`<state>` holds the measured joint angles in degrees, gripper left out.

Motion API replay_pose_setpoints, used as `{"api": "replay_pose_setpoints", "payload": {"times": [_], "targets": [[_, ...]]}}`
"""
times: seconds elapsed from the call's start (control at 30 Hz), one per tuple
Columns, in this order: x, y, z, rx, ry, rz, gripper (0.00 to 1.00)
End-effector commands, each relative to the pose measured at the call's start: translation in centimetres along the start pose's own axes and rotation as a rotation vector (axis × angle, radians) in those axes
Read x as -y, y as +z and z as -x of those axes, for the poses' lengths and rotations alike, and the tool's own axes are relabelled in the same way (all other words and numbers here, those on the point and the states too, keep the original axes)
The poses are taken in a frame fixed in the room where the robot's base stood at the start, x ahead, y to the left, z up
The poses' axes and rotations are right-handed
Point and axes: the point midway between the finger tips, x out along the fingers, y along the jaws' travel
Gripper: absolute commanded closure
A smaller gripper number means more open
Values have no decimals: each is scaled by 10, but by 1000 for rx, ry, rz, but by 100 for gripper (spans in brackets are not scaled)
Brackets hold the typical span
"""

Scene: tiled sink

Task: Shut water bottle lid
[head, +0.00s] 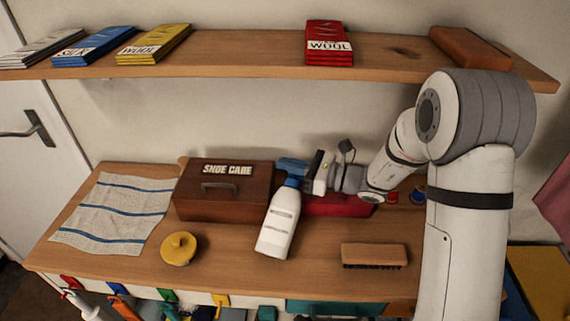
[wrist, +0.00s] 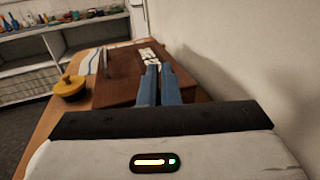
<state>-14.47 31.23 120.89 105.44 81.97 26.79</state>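The only bottle I see is a white bottle (head: 278,222) with a blue top, standing on the workbench in the head view. I see no separate open lid on it. My gripper (head: 291,165) is behind and above the bottle, by the shoe care box. Its blue fingers overlap the bottle's blue top in that view, so I cannot tell whether they touch. In the wrist view my gripper (wrist: 159,75) has its two fingers close together, with nothing visible between them. The bottle does not show there.
A brown shoe care box (head: 222,195) stands behind the bottle. A yellow round tin (head: 179,248), a striped cloth (head: 112,212) and a brush (head: 374,255) lie on the bench. A shelf (head: 240,55) with several packets hangs above. The wall (wrist: 250,60) is close on the right.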

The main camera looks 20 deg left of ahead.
Motion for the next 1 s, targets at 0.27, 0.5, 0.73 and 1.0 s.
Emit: {"api": "replay_pose_setpoints", "payload": {"times": [0.27, 0.5, 0.73, 1.0], "targets": [[0, 1, 0, 1, -1, 1, 100], [0, 1, 0, 1, 0, 1, 100], [0, 0, 0, 1, 0, 1, 81], [0, 0, 0, 0, 0, 0, 73]]}}
